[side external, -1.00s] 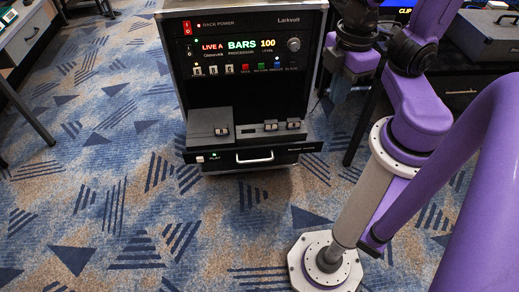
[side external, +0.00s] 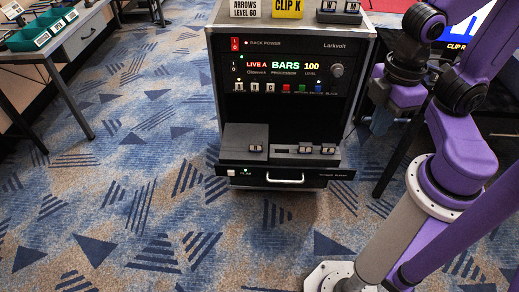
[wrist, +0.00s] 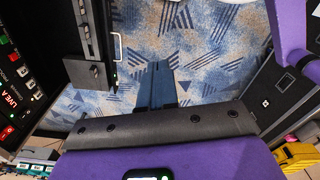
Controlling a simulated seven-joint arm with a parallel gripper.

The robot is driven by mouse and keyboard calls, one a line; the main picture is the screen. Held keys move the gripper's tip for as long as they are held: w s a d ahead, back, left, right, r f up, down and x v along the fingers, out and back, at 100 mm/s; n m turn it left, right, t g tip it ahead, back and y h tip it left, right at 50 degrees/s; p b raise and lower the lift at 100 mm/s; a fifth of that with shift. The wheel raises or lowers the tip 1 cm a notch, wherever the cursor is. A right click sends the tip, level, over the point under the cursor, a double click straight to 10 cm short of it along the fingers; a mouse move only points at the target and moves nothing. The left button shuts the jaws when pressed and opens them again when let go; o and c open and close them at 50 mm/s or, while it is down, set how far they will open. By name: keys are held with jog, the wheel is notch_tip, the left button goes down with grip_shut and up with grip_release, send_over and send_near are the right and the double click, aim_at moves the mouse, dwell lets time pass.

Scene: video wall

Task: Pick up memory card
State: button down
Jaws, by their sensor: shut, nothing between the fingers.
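My gripper (side external: 381,120) hangs to the right of the rack, apart from these pieces. In the wrist view its blue-grey fingers (wrist: 156,70) are together and empty, pointing over the carpet. The rack's ledge side shows at the left there.
The rack (side external: 290,45) has a lit panel and a front handle (side external: 285,179). Signs (side external: 288,8) and small dark devices (side external: 338,12) stand on top. A side table with green-rimmed trays (side external: 60,25) is at the left. A dark table is at the right. Carpet in front is clear.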

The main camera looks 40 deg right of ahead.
dwell(0.4)
jog(key=c, duration=0.9)
grip_release()
